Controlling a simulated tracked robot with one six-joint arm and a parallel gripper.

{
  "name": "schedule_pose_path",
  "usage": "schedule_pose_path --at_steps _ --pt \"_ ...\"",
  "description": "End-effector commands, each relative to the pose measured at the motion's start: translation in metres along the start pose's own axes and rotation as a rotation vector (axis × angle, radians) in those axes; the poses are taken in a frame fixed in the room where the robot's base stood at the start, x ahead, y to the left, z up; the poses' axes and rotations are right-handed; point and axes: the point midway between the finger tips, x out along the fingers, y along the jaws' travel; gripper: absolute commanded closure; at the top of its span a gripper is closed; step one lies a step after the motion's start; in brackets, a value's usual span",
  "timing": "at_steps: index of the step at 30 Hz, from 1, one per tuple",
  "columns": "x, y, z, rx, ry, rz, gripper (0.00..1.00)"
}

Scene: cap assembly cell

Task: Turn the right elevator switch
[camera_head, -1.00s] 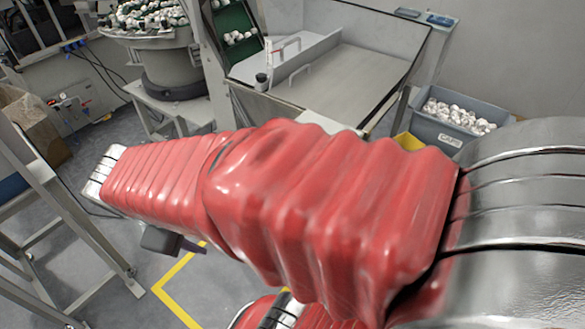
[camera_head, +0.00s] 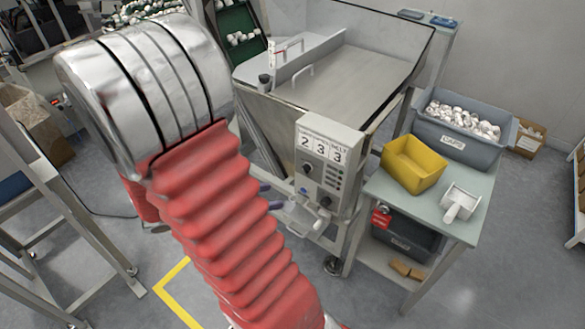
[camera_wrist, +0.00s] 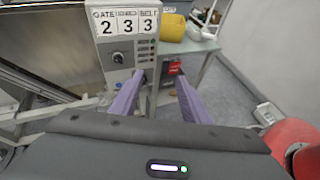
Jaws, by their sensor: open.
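A control panel (camera_head: 316,140) on the hopper's front shows 2, 3, 3 on its displays; it also shows in the wrist view (camera_wrist: 104,48). A dark rotary knob (camera_head: 307,167) sits at its left; it shows in the wrist view too (camera_wrist: 118,57). Small buttons run down the right side. I cannot tell which control is the right elevator switch. My gripper (camera_wrist: 160,76) is open and empty, its purple fingers pointing toward the panel's lower right. The left finger overlaps the panel's lower part; contact cannot be told.
A side table (camera_head: 385,187) right of the panel holds a yellow bin (camera_head: 413,165) and a white scoop (camera_head: 461,203). A grey caps crate (camera_head: 455,140) stands behind. Open floor lies to the right.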

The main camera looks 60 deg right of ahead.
Motion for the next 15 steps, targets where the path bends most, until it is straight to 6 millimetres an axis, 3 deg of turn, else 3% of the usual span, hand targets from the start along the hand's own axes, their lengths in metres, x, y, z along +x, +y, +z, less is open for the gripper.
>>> schedule_pose_path --at_steps 15 --pt "0.061 0.046 -0.032 -0.493 -0.34 0.102 0.58"
